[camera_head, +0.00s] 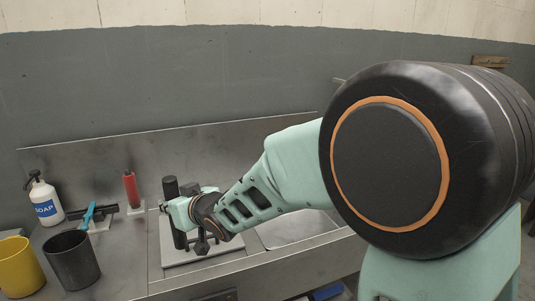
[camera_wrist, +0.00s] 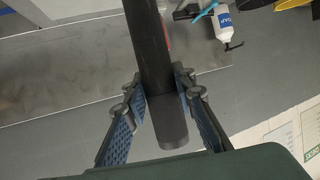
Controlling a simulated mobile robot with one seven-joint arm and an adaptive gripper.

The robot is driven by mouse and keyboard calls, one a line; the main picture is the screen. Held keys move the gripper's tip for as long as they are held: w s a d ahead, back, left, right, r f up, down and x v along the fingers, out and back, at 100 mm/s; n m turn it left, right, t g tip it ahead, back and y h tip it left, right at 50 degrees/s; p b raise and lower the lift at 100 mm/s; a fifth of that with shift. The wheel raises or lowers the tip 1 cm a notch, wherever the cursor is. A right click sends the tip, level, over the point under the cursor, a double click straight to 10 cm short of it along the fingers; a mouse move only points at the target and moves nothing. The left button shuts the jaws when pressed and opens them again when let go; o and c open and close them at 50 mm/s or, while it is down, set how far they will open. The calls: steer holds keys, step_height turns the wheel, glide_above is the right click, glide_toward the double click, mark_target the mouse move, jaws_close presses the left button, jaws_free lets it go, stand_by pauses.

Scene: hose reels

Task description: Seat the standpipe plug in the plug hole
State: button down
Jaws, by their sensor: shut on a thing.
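The standpipe plug appears to be the long dark cylinder (camera_wrist: 154,45) that my gripper (camera_wrist: 160,92) is shut on in the wrist view. One blue-padded finger lies on each side of it, and its near end sticks out past the pads. I cannot make out the plug hole in either view.
A pale plate (camera_head: 172,258) with a dark fitting (camera_head: 202,244) lies below my gripper. To the left stand a red cylinder (camera_head: 131,190), a soap bottle (camera_head: 45,204), a black cup (camera_head: 72,261) and a yellow cup (camera_head: 18,268). A wall closes the back.

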steer(key=w+d+r+m+t+h+p, duration=0.1)
steer(key=w+d+r+m+h+p, duration=0.1)
steer(key=d, duration=1.5)
steer(key=w+d+r+m+t+h+p, duration=0.2)
steer(key=d+m+h+p, duration=0.3)
steer(key=d, duration=1.3)
steer(key=shift+w+d+m+h, duration=0.35)
steer(key=shift+m+h, duration=0.25)
steer(key=shift+h, duration=0.3)
steer(key=shift+a, duration=0.1)
